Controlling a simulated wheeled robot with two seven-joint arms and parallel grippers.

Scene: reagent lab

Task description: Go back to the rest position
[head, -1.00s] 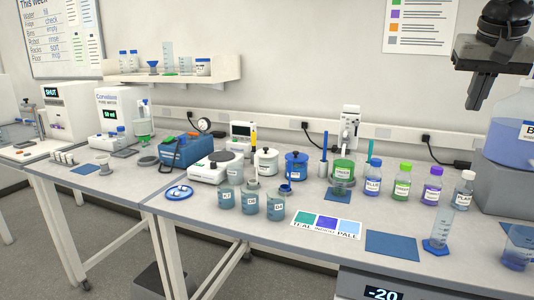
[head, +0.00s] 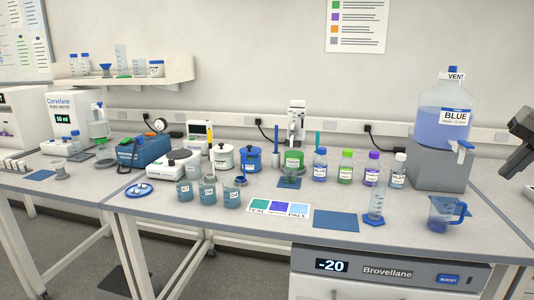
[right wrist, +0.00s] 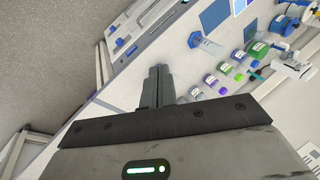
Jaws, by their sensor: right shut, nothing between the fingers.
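My right gripper (head: 516,162) is at the right edge of the head view, in the air beside the grey block and clear of the bench. Its fingers (right wrist: 157,88) show in the right wrist view, shut together with nothing between them. Below and beyond them in that view are the bench and its bottles, apart from the fingers. My left gripper is in neither view.
The bench (head: 400,236) holds a blue jug (head: 445,213), a graduated cylinder (head: 376,205), capped bottles (head: 345,168) and small jars (head: 208,191). A large BLUE carboy (head: 441,120) stands on a grey block (head: 440,170). A -20 freezer (head: 390,281) is under the bench.

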